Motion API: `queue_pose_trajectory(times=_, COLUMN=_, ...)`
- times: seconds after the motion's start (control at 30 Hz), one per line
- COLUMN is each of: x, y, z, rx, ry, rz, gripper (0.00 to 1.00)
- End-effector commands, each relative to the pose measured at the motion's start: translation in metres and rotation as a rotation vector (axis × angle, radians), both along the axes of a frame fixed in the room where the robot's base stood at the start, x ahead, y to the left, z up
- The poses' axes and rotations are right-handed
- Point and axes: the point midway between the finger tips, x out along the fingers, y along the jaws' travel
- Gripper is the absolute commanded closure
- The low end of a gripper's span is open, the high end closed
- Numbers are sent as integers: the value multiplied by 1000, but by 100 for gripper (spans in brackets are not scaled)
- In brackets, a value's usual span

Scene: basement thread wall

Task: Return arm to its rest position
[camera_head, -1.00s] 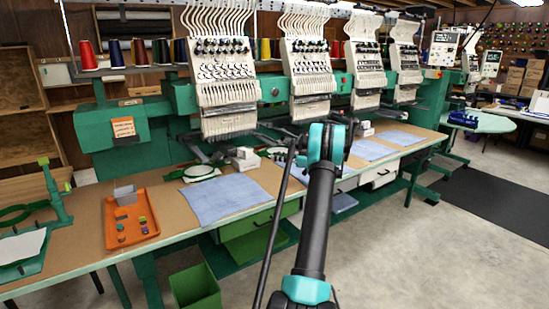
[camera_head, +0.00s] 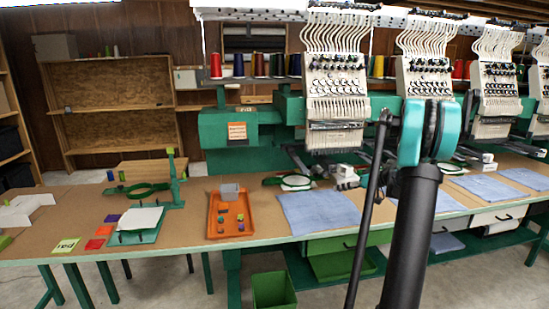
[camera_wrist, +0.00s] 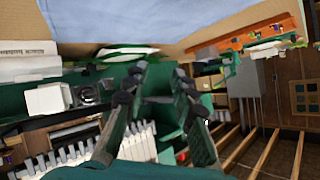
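My arm (camera_head: 415,215) rises from the bottom right of the head view, its teal and black joint in front of the embroidery machine. My gripper is not discernible in the head view. In the wrist view my gripper (camera_wrist: 162,80) shows two dark fingers spread apart, with nothing held between them. The wrist view is tilted, with the tabletop across its upper part and a machine head (camera_wrist: 85,150) at lower left.
The long table (camera_head: 110,255) carries an orange tray (camera_head: 232,233) with small spools, blue cloths (camera_head: 318,212) and a green hoop stand (camera_head: 172,180). Multi-needle heads (camera_head: 336,85) stand behind it. A green bin (camera_head: 273,290) is on the floor below.

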Motion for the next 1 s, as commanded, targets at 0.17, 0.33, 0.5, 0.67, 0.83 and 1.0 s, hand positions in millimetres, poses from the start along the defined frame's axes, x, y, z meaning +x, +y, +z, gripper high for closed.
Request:
queue_pose_trajectory(times=0.17, x=-63, y=53, z=-7, rx=-86, ry=170, rz=-49, gripper=74)
queue_pose_trajectory(times=0.33, x=-128, y=88, z=-20, rx=-178, ry=304, rz=-120, gripper=74)
queue_pose_trajectory(times=0.5, x=-198, y=109, z=-38, rx=-276, ry=406, rz=-208, gripper=74)
queue_pose_trajectory(times=0.67, x=-265, y=118, z=-57, rx=-369, ry=470, rz=-305, gripper=74)
queue_pose_trajectory(times=0.83, x=-334, y=115, z=-81, rx=-462, ry=504, rz=-418, gripper=74)
queue_pose_trajectory(times=1.0, x=-385, y=106, z=-102, rx=-531, ry=503, rz=-515, gripper=74)
